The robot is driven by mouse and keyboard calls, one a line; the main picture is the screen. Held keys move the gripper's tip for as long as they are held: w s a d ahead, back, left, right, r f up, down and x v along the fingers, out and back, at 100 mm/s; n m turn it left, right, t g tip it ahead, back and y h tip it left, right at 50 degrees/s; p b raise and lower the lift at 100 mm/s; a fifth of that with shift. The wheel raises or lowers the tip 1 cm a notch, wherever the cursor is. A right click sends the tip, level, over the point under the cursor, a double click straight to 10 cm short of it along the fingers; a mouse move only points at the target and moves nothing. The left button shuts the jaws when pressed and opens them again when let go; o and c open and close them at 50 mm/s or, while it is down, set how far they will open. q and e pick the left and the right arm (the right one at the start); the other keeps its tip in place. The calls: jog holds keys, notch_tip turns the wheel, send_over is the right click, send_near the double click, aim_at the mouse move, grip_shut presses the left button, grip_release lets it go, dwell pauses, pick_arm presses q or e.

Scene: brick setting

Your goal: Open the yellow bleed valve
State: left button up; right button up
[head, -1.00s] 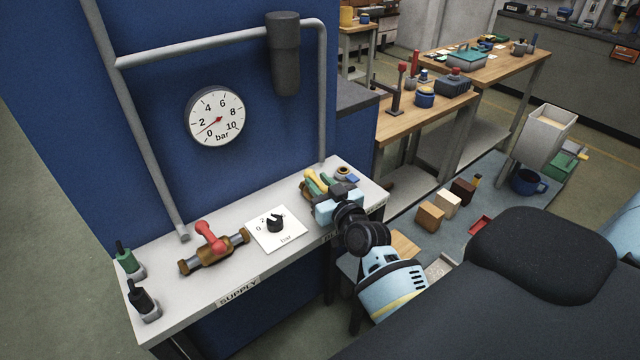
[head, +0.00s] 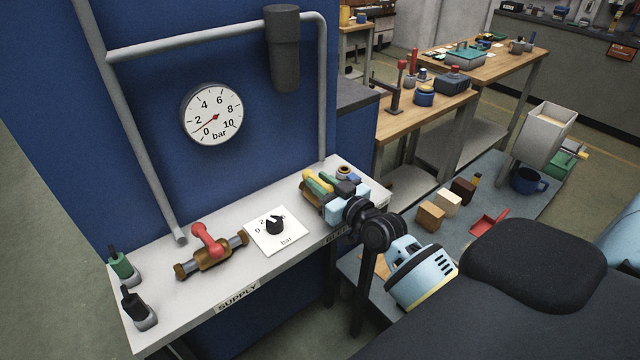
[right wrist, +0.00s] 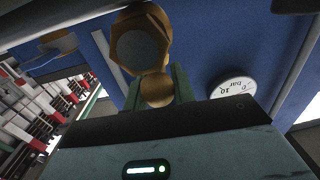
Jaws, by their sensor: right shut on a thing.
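The yellow bleed valve (head: 311,187) is at the right end of the grey supply shelf, partly covered by my right gripper (head: 328,182). My right gripper is shut on the valve, with its green fingers on either side. In the right wrist view a yellow-brass rounded part (right wrist: 157,90) sits between the fingers, below a larger brass hexagonal end (right wrist: 140,42). The valve's exact handle angle is hard to tell. The pressure gauge (head: 211,114) on the blue wall has its red needle low on the scale. My left gripper is not in view.
Wooden benches stand at the back right.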

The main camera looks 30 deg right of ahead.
jog(key=o, duration=0.7)
jog(key=shift+o, duration=0.2)
jog(key=shift+s+d, duration=0.1)
jog(key=shift+s, duration=0.5)
jog(key=shift+s+d, duration=0.2)
jog(key=shift+s, duration=1.45)
jog(key=shift+s+d, duration=0.15)
jog(key=shift+s, duration=1.5)
